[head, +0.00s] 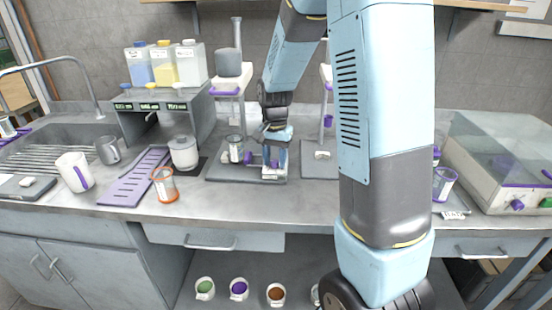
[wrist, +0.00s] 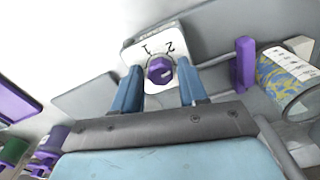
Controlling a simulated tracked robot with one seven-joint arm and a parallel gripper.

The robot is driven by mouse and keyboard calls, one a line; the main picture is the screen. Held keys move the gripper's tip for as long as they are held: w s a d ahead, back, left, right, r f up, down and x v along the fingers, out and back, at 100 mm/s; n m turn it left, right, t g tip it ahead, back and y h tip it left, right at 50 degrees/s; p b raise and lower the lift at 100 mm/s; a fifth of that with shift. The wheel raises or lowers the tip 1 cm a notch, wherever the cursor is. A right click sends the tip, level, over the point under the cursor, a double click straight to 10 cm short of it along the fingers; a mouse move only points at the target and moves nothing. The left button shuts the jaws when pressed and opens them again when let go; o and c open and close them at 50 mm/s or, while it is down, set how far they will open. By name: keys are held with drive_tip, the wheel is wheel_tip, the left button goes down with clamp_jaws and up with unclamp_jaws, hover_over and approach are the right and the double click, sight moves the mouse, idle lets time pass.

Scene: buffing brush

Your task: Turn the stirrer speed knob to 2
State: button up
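In the wrist view, the purple stirrer knob (wrist: 159,70) sits on a white dial plate (wrist: 150,48) with the marks 1 and 2 beside it. A small pale mark shows on the knob, but I cannot tell clearly where it points. The two blue fingers of my gripper (wrist: 160,80) stand apart on either side of the knob, with a slim gap at least on the right. In the head view, my gripper (head: 274,158) points down at the front right of the grey stirrer base (head: 226,175). The knob is hidden there.
A glass beaker (head: 236,149) stands on the stirrer base, left of my gripper. A tall stand with a grey motor head (head: 234,64) rises behind.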

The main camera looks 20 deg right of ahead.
drive_tip(key=c, duration=0.7)
drive_tip(key=shift+d, duration=0.2)
clamp_jaws()
drive_tip(key=shift+a, duration=0.2)
drive_tip(key=shift+n, duration=0.6)
drive_tip(key=shift+s+n, duration=0.1)
drive_tip(key=shift+n, duration=2.1)
